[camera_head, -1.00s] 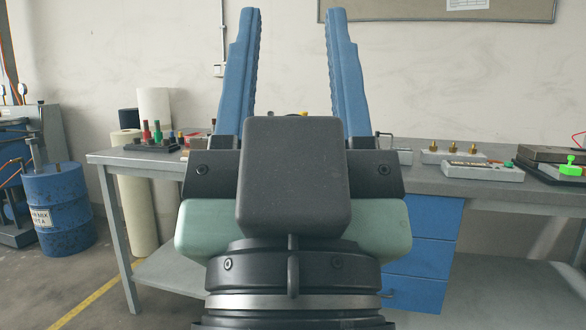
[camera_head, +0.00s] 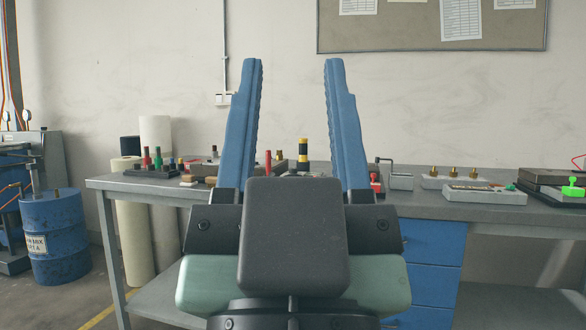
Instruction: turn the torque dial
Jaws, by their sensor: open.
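My gripper (camera_head: 292,62) points away from me, its two blue fingers upright in the picture and wide apart, with nothing between them. It is in front of the workbench (camera_head: 470,212), and the tips show against the wall. Through the gap I see a black and yellow upright piece (camera_head: 303,150) and a red-topped piece (camera_head: 268,162) on the bench. I cannot tell which thing bears the torque dial; the gripper's dark body hides part of the bench middle.
On the bench, coloured-handled tools (camera_head: 157,158) stand at left. A padlock-like block (camera_head: 400,180), a light box (camera_head: 485,194) and a device with a green knob (camera_head: 572,187) are at right. A blue drum (camera_head: 55,235) and rolls (camera_head: 157,220) stand at left.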

